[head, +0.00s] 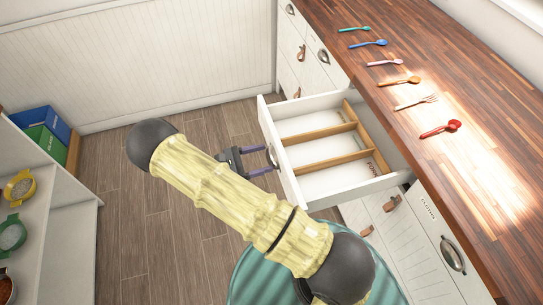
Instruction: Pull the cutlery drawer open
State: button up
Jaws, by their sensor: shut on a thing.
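The cutlery drawer (299,101) is white and stands pulled well out from the counter in the head view. Wooden dividers (325,134) split its inside into compartments, which look empty. My gripper (265,162) is at the drawer's front, its fingers shut on the dark drawer handle (271,154).
Plank floor between is clear.

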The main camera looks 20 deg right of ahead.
dwell(0.3)
jog(key=o, duration=1.4)
jog(key=shift+a, duration=0.1)
jog(key=a+b, duration=0.3)
jog(key=a, duration=1.4)
jog(key=shift+a, duration=0.15)
